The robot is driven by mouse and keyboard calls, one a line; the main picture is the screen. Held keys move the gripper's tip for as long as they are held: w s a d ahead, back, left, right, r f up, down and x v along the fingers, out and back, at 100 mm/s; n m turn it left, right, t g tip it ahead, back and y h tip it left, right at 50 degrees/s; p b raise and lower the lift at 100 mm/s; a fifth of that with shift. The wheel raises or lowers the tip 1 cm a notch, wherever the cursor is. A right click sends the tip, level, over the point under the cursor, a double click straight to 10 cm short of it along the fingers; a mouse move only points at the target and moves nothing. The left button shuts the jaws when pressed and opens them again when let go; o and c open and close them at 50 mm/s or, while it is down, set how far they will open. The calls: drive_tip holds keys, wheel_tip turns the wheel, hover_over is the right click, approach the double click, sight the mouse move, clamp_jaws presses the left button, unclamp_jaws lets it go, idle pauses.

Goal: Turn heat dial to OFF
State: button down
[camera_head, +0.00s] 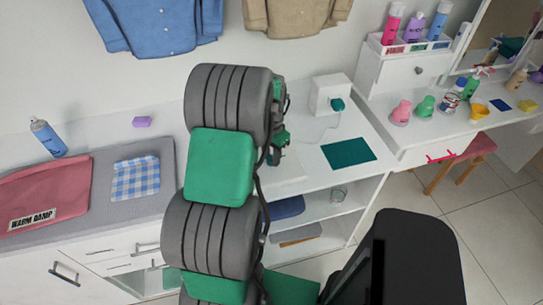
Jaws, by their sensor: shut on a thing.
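My gripper (279,146) is at the right side of my grey and green arm, over the white counter. Only a little of it shows, and its fingertips are not clear. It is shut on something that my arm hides. I cannot make out the heat dial or its markings. A thin cord runs from a green plug (337,104) on a white box (323,93) down and left, toward the area by my gripper.
The white counter (355,128) has a dark green mat (348,153) on its right. A vanity (390,82) with bottles stands right.

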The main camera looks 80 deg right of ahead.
drive_tip(key=n+b, duration=0.1)
drive_tip(key=n, duration=0.6)
drive_tip(key=shift+d+b, duration=0.1)
drive_tip(key=shift+b, duration=0.25)
drive_tip(key=n, duration=0.4)
drive_tip(key=shift+w+r+b, duration=0.1)
drive_tip(key=shift+b, duration=0.2)
drive_tip(key=n, duration=0.3)
drive_tip(key=shift+n, duration=0.3)
drive_tip(key=n+b, duration=0.1)
drive_tip(key=n, duration=0.9)
drive_tip(key=shift+n, duration=0.4)
drive_tip(key=c, duration=1.2)
unclamp_jaws()
drive_tip(key=shift+w, duration=0.1)
drive_tip(key=shift+c, duration=0.2)
drive_tip(key=shift+o, duration=1.1)
